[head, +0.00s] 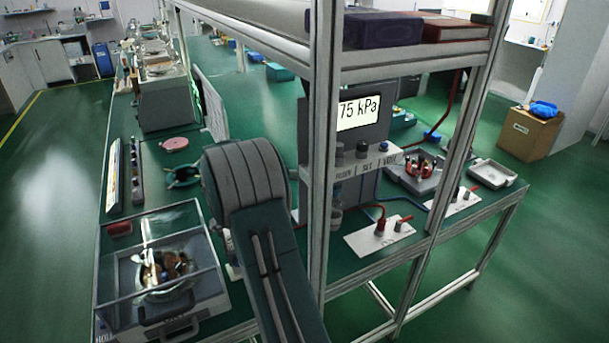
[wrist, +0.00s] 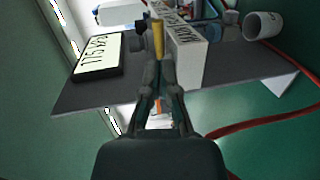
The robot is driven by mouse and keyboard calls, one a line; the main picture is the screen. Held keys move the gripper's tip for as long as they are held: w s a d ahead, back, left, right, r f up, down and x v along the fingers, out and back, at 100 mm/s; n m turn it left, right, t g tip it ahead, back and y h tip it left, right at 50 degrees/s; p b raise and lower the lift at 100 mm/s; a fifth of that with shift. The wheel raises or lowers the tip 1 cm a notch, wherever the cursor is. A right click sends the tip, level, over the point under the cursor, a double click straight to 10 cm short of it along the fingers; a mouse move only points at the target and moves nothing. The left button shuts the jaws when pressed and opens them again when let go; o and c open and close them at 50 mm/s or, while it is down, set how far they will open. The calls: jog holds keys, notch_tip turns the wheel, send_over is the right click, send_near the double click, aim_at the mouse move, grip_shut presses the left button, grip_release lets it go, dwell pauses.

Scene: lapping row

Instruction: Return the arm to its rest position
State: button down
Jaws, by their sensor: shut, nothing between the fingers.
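My gripper (wrist: 160,72) shows in the wrist view with its two fingers together and nothing between them. Its tips are near the white labelled ledge (wrist: 188,52) of the pressure panel; whether they touch it cannot be told. A yellow piece (wrist: 158,38) shows just beyond the tips. In the head view my arm (head: 265,235) reaches up from the bottom centre, and my gripper is hidden there. The panel's lit display (head: 358,113) reads "75 kPa" beside a frame post; the wrist view's display (wrist: 98,55) seems to read 175 kPa.
A metal frame post (head: 325,150) stands close to the right of my arm. A shelf (head: 400,62) with boxes is above. A clear-lidded case (head: 205,235) lies left of my arm. White plates (head: 365,243) with red tubing are on the bench at right. Open floor (head: 60,170) is far left.

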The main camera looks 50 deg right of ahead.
jog(key=shift+s+a+v, duration=0.25)
jog(key=shift+s+v, duration=0.3)
jog(key=shift+v, duration=3.65)
jog(key=s+a+r+n+t+y, duration=0.1)
jog(key=s+a+t+y, duration=0.3)
jog(key=a, duration=0.6)
jog(key=s+a+r+n+t+y, duration=0.1)
jog(key=s+a+n+t+y, duration=0.2)
jog(key=s+a, duration=0.6)
jog(key=s+a+r+n+t+y, duration=0.1)
jog(key=s+a+t+y, duration=0.5)
jog(key=a, duration=0.7)
jog(key=shift+s+r+n+y, duration=0.4)
jog(key=shift+s+r, duration=0.1)
jog(key=shift+s, duration=0.2)
